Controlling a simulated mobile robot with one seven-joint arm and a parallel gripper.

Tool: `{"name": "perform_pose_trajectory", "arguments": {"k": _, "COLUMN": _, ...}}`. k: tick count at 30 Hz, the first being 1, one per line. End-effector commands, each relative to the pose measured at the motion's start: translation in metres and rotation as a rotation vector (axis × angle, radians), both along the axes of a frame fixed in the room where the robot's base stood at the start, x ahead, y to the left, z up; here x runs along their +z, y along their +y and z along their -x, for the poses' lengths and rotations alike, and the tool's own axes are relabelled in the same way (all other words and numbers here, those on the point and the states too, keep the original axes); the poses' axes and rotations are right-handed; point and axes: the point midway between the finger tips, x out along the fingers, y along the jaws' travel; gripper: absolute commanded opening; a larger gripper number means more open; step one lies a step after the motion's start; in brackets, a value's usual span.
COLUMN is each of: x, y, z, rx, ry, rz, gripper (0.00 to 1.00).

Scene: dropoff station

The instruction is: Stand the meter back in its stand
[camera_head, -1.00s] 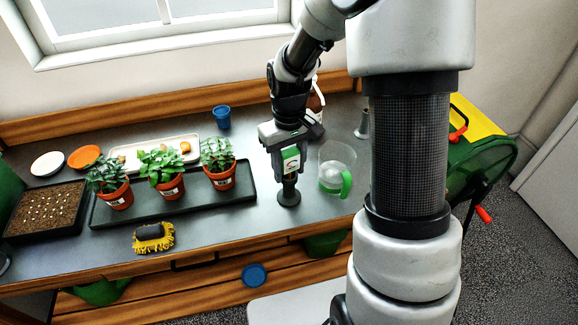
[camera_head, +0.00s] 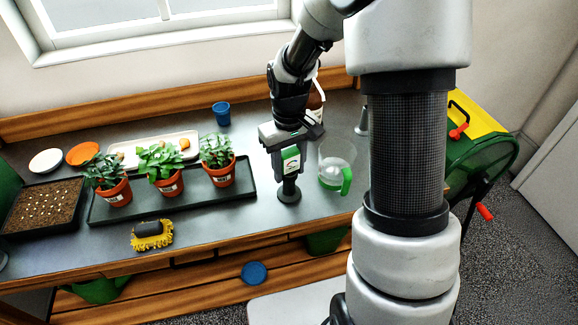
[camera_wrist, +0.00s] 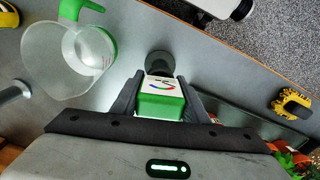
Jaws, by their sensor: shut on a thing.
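My gripper (camera_head: 290,150) points down over the bench and is shut on the meter (camera_head: 291,160), a green block with a pale face and a dial. The meter also shows between the fingers in the wrist view (camera_wrist: 162,92). The dark stand (camera_head: 288,193) has a round base on the bench, directly below the meter. In the wrist view the stand (camera_wrist: 160,60) lies just beyond the meter's end. The meter looks upright and lined up with the stand; whether its lower end is inside the stand I cannot tell.
A clear jug with a green handle (camera_head: 346,181) stands close right of the stand. A black tray (camera_head: 240,195) with potted plants lies close to the left. A yellow brush (camera_head: 152,236) is at the front edge. A brown bottle (camera_head: 317,104) stands behind my gripper.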

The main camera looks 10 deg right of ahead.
Motion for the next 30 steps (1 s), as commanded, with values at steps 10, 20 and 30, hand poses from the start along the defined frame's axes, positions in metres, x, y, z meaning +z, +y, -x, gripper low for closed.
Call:
{"name": "perform_pose_trajectory", "arguments": {"k": 10, "x": -0.002, "y": 0.000, "z": 0.000, "rx": 0.000, "ry": 0.000, "rz": 0.000, "gripper": 0.17}}
{"name": "perform_pose_trajectory", "arguments": {"k": 20, "x": -0.002, "y": 0.000, "z": 0.000, "rx": 0.000, "ry": 0.000, "rz": 0.000, "gripper": 0.62}}
{"name": "perform_pose_trajectory", "arguments": {"k": 30, "x": 0.020, "y": 0.000, "z": -0.001, "rx": -0.001, "ry": -0.004, "rz": 0.000, "gripper": 0.62}}
